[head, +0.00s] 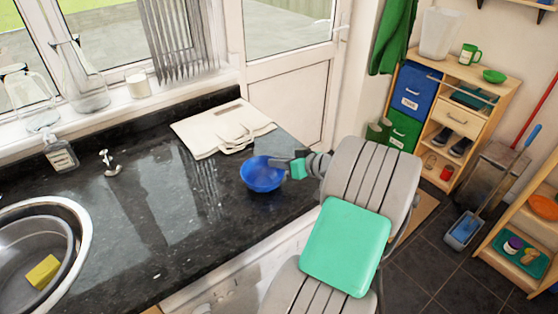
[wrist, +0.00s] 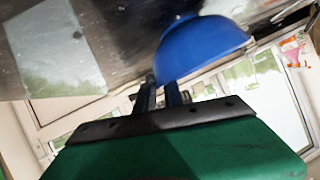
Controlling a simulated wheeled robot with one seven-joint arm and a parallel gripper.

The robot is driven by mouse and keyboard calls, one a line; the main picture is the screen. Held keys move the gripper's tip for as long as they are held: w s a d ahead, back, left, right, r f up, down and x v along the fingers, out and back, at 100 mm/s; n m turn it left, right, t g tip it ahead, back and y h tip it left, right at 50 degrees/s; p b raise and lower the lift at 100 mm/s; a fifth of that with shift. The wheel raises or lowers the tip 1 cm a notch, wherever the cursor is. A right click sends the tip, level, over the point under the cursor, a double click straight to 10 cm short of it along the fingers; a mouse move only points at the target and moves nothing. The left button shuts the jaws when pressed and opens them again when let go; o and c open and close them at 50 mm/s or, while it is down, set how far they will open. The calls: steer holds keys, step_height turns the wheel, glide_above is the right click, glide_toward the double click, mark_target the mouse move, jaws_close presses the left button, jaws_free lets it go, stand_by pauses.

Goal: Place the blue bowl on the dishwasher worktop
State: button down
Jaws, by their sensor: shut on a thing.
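The blue bowl (head: 262,177) is upright at the right end of the dark, glossy worktop (head: 190,235), above a white appliance front. My gripper (head: 285,164) reaches in from the right and is shut on the bowl's right rim. In the wrist view the bowl (wrist: 203,50) shows at the top, with my dark gripper fingers (wrist: 161,93) at its rim. I cannot tell whether the bowl's base touches the worktop or hangs slightly above it.
A folded cream cloth bag (head: 222,128) lies behind the bowl. A steel sink (head: 30,245) with a yellow sponge (head: 42,271) is at left, near a soap bottle (head: 60,153). The worktop between the sink and bowl is mostly clear.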

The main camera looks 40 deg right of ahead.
steer(key=c, duration=1.5)
jaws_free()
steer(key=shift+o, duration=0.2)
steer(key=shift+s, duration=0.1)
steer(key=b+v, duration=0.1)
steer(key=v, duration=1.1)
steer(key=shift+a, duration=0.15)
